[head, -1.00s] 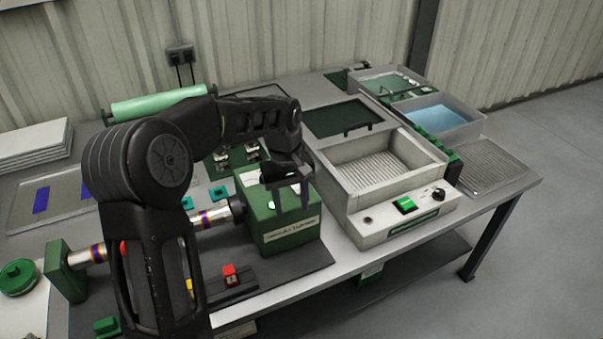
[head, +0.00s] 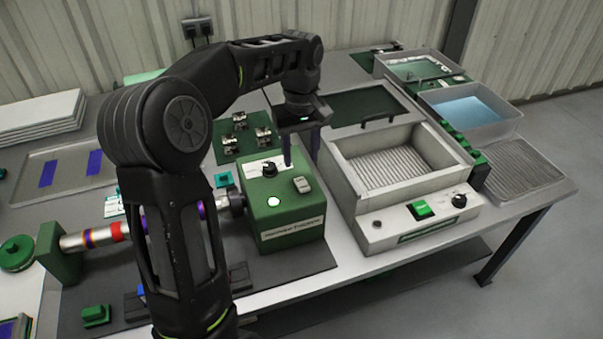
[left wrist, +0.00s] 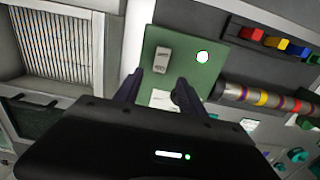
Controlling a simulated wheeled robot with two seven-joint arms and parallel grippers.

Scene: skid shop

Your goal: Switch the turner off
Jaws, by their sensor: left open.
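The turner's green box (head: 292,222) stands on a dark mat, with a black knob (head: 268,169), a pale rocker switch (head: 302,185) and a small bright, pale green-white light (head: 274,201) on top. In the left wrist view, the switch (left wrist: 162,60) and the bright light (left wrist: 202,57) lie on the green top. A banded rod (head: 95,237) reaches left from the box, partly behind my arm. My left gripper (head: 301,150) is open and empty above the back of the box, apart from the switch. Its fingers (left wrist: 158,80) point toward the box top. My right gripper is out of view.
A grey open-topped unit (head: 400,223) with a green lit switch stands close right of the box. A green mat (head: 228,152) with metal parts lies behind it. Trays (head: 490,122) stand farther right. The table's front edge is just ahead of the box.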

